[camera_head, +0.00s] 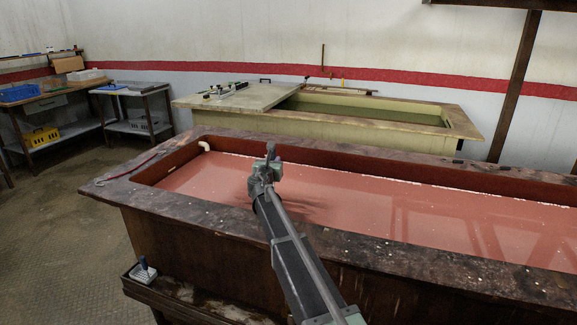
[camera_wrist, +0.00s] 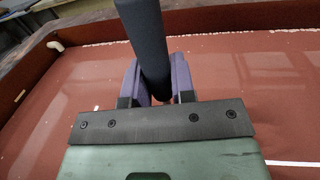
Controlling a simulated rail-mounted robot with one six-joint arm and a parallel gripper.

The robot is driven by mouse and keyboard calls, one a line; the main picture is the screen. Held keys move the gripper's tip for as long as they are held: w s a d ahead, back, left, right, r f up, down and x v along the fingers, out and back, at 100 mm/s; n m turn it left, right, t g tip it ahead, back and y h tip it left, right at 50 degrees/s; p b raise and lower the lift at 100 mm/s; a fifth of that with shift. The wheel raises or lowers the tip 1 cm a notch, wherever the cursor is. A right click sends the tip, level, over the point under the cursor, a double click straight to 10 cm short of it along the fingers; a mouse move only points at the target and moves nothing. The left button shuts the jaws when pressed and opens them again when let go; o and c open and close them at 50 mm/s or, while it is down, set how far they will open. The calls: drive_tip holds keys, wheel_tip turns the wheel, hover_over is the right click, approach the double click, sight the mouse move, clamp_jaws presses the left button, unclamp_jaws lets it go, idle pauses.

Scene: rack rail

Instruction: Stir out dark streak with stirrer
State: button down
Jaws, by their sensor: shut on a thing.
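The near vat (camera_head: 115,190) is full of reddish-pink liquid (camera_head: 370,215), which also fills most of the wrist view (camera_wrist: 260,80). My gripper (camera_head: 265,170) is over the left part of this vat. In the wrist view its two purple-grey fingers (camera_wrist: 153,90) are shut on a thick dark rod, the stirrer's handle (camera_wrist: 150,35). The stirrer's lower end is hidden. A darker smudge (camera_head: 305,205) lies on the liquid just right of my gripper; I cannot tell whether it is the dark streak or a shadow.
A white pipe elbow (camera_head: 204,146) sits at the vat's far left corner. A second, pale green vat (camera_head: 460,122) with a partial cover stands behind. Benches with a blue crate (camera_head: 18,92) stand at the left.

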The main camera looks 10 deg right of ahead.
drive_tip(key=w+a, duration=0.4)
drive_tip(key=a, duration=0.3)
drive_tip(key=s+d, duration=0.5)
drive_tip(key=d, duration=0.4)
drive_tip(key=shift+s, duration=0.1)
drive_tip(key=s+d, duration=0.5)
drive_tip(key=d, duration=0.3)
drive_tip(key=w+a, duration=0.5)
drive_tip(key=a, duration=0.4)
drive_tip(key=w+a, duration=0.6)
drive_tip(key=a, duration=0.2)
drive_tip(key=s+d, duration=0.6)
drive_tip(key=d, duration=0.3)
